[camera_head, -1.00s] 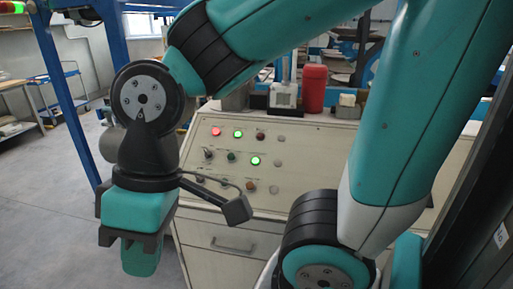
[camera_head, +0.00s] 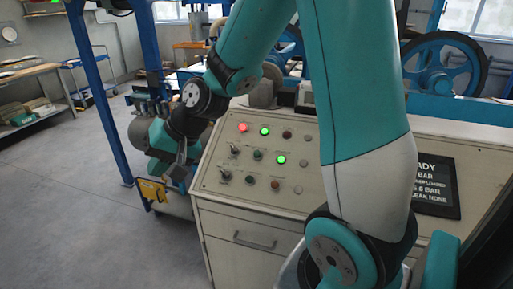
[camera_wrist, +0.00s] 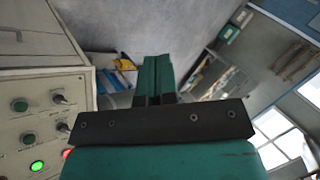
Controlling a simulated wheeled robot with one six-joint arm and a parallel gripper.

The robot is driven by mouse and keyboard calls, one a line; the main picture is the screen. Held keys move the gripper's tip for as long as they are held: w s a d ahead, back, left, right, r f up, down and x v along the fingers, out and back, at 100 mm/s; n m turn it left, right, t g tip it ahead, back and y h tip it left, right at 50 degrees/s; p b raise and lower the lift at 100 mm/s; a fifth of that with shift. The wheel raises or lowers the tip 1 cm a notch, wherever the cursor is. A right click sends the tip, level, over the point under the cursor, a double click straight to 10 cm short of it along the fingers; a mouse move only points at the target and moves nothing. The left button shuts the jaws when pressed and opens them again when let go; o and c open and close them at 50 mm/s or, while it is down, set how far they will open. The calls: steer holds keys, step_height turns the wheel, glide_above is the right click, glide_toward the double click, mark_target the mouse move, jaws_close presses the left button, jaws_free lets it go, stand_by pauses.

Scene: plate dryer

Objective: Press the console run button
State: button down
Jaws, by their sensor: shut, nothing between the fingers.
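The console (camera_head: 235,200) has a sloped cream panel with several buttons and switches. A red light (camera_head: 243,127) and two green ones, at the back (camera_head: 265,131) and in the middle row (camera_head: 281,160), are lit. A dark green button (camera_head: 250,180) sits in the front row. The labels are too small to read, so I cannot tell which is the run button. My gripper (camera_head: 158,170) is left of the console, apart from the panel. In the wrist view its fingers (camera_wrist: 157,62) are together and empty; the panel (camera_wrist: 45,120) shows at the left edge.
A dark display (camera_head: 436,188) reading "READY" and "LEAK NONE" lies on the console's right side. A blue post (camera_head: 100,95) and machinery stand behind and left of my gripper. Open grey floor (camera_head: 90,210) lies to the left. A drawer handle (camera_head: 255,242) is on the console front.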

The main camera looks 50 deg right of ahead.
mark_target(257, 154)
steer(key=w+d+f+m+t+h+p, duration=0.25)
steer(key=w+d+m, duration=0.35)
steer(key=d, duration=0.5)
steer(key=d+f+m+t+h+p, duration=0.1)
steer(key=d+m, duration=0.3)
steer(key=d, duration=0.4)
steer(key=d+f+m+t+h+p, duration=0.1)
steer(key=d+f+m+h, duration=0.2)
steer(key=d, duration=0.5)
steer(key=s+d+f+m+t+h, duration=0.1)
steer(key=d+f+m+h, duration=0.1)
steer(key=d+m, duration=0.4)
steer(key=shift+d+f+t+h+p, duration=0.35)
steer(key=shift+d+f+p, duration=0.05)
steer(key=shift+d+f, duration=0.5)
steer(key=shift+f, duration=0.1)
steer(key=d+f+b, duration=0.1)
steer(key=f, duration=0.1)
steer(key=w+d+f+b, duration=0.1)
steer(key=f+b, duration=0.1)
steer(key=d+f+b, duration=0.1)
steer(key=f+b, duration=0.1)
steer(key=shift+w+d+f, duration=0.15)
steer(key=shift+w+f, duration=0.05)
steer(key=shift+w+d+f+b, duration=0.15)
steer(key=shift+d+f+b, duration=0.2)
steer(key=shift+f, duration=0.15)
steer(key=shift+f, duration=0.1)
